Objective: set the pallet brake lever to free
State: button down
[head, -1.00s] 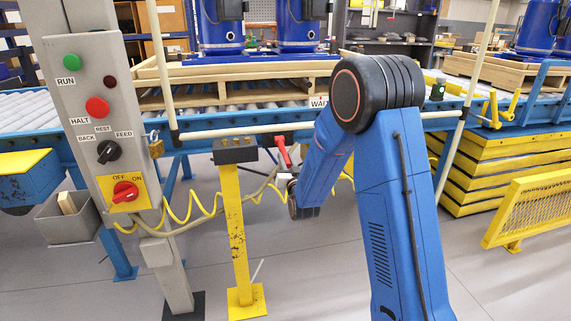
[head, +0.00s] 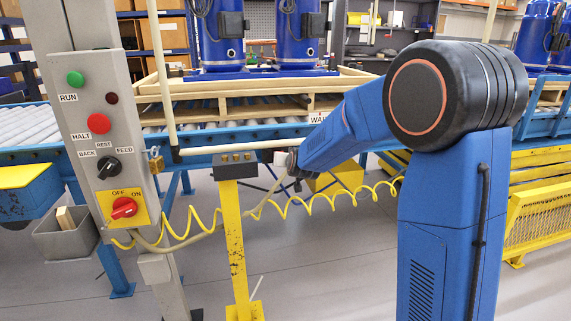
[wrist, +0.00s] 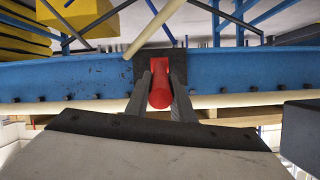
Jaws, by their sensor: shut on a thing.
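The red brake lever (wrist: 160,92) stands out from a dark bracket (wrist: 150,65) on the blue conveyor rail (wrist: 90,80) in the wrist view. My gripper (wrist: 161,84) has its two grey fingers on either side of the lever and is shut on it. The lever's end points toward the wrist camera; its setting cannot be read. In the head view my arm reaches to the rail, and the lever and my fingers are hidden behind my wrist. The wooden pallet (head: 215,115) with blue compressors (head: 220,40) lies on the rollers behind.
A control post (head: 85,150) with buttons and a red switch (head: 124,207) stands at the left. A yellow post (head: 235,235) with a grey box (head: 234,165) stands close beside my wrist. A yellow coiled cable (head: 325,203) hangs below my arm. A yellow guard (head: 530,205) is at the right.

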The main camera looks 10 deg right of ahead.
jog(key=shift+w+r+g, duration=0.15)
jog(key=shift+r+g, duration=0.15)
jog(key=shift+r, duration=0.1)
jog(key=c, duration=1.5)
grip_release()
jog(key=shift+c, duration=0.2)
jog(key=shift+f, duration=0.1)
jog(key=v, duration=1.7)
jog(key=shift+s, duration=0.3)
